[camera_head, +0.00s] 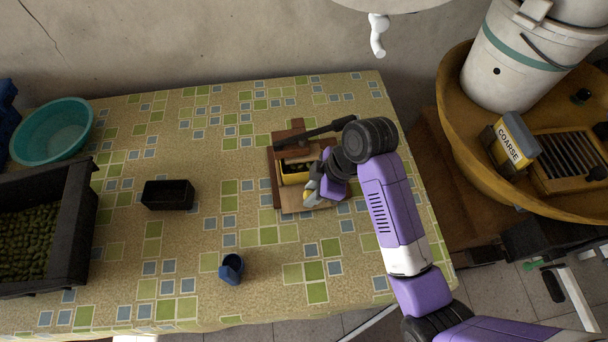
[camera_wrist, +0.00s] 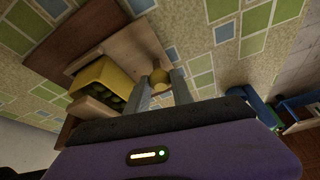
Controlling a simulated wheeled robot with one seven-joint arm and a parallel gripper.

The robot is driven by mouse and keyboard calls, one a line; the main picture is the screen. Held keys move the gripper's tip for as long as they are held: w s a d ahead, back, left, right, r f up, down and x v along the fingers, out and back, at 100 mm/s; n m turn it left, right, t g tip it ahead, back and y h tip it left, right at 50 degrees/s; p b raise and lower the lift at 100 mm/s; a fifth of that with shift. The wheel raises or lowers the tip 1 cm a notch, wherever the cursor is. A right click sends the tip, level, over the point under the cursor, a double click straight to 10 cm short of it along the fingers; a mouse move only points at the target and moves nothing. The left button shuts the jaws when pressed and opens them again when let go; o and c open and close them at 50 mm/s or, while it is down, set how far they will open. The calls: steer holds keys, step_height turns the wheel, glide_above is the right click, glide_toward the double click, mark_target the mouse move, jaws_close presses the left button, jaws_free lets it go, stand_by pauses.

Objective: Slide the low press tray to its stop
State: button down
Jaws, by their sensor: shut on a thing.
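The wooden press (camera_head: 297,126) stands on the patterned cloth, with a dark lever (camera_head: 318,131) over it. Its low tray (camera_head: 291,203) is a light wooden board that sticks out at the front; it also shows in the wrist view (camera_wrist: 128,44). A yellow box (camera_head: 294,178) of dark olives sits in the press, clearer in the wrist view (camera_wrist: 98,78). My gripper (camera_head: 312,190) is low at the tray's right side. The tray's inner end is hidden.
A black box (camera_head: 168,195), a blue cup (camera_head: 231,268), a teal bowl (camera_head: 52,132) and a dark crate (camera_head: 77,215) of olives stand to the left. A round wooden stand (camera_head: 455,110) with a white bucket (camera_head: 510,65) is at right. The cloth around the press is clear.

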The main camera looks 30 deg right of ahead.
steer(key=shift+s+a+p, duration=0.4)
steer(key=shift+s+p, duration=0.1)
steer(key=shift+s, duration=0.6)
steer(key=shift+s+a+p, duration=0.4)
steer(key=shift+s+p, duration=0.05)
steer(key=shift+s, duration=0.7)
steer(key=shift+s+a+p, duration=0.4)
steer(key=shift+s+p, duration=0.1)
steer(key=shift+s, duration=0.6)
steer(key=c, duration=1)
jaws_free()
steer(key=shift+c, duration=0.2)
steer(key=v, duration=0.7)
steer(key=shift+r, duration=0.4)
